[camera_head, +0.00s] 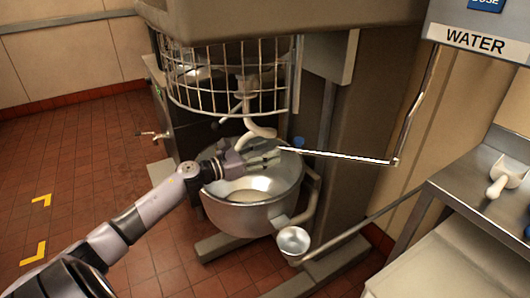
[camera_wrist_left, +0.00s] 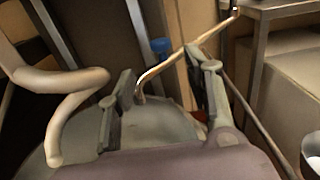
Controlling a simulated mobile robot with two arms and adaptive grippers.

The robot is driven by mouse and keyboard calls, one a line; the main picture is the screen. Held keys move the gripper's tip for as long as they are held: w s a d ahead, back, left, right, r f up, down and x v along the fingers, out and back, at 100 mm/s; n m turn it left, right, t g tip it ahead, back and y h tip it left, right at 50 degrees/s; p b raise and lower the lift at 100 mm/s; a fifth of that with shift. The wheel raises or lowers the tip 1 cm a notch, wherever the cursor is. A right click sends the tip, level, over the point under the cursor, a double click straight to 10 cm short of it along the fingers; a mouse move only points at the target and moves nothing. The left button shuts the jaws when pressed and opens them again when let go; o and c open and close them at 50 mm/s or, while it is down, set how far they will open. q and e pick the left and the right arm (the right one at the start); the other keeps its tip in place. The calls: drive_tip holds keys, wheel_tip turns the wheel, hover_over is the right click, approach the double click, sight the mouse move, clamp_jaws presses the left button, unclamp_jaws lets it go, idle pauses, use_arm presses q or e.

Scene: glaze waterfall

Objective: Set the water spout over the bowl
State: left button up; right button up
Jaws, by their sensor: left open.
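The water spout is a thin shiny pipe (camera_head: 345,156) that drops from the WATER box and runs left. Its free end appears over the rear right of the large steel mixer bowl (camera_head: 258,213) in the head view. My left gripper (camera_head: 272,157) is above the bowl, beside that end. In the left wrist view the gripper (camera_wrist_left: 162,65) is open. There the pipe (camera_wrist_left: 186,48) crosses between its fingers, its bent tip close to the left finger. I cannot tell whether they touch. The bowl (camera_wrist_left: 175,125) lies below. My right gripper is out of view.
The mixer's spiral hook (camera_head: 258,134) and wire guard (camera_head: 225,82) hang above the bowl. A small metal cup (camera_head: 293,242) is at the bowl's front right. A steel table with a white scoop (camera_head: 507,172) stands at right. Tiled floor at left is clear.

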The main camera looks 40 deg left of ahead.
sight(296, 142)
use_arm(q)
drive_tip(key=shift+c, duration=0.2)
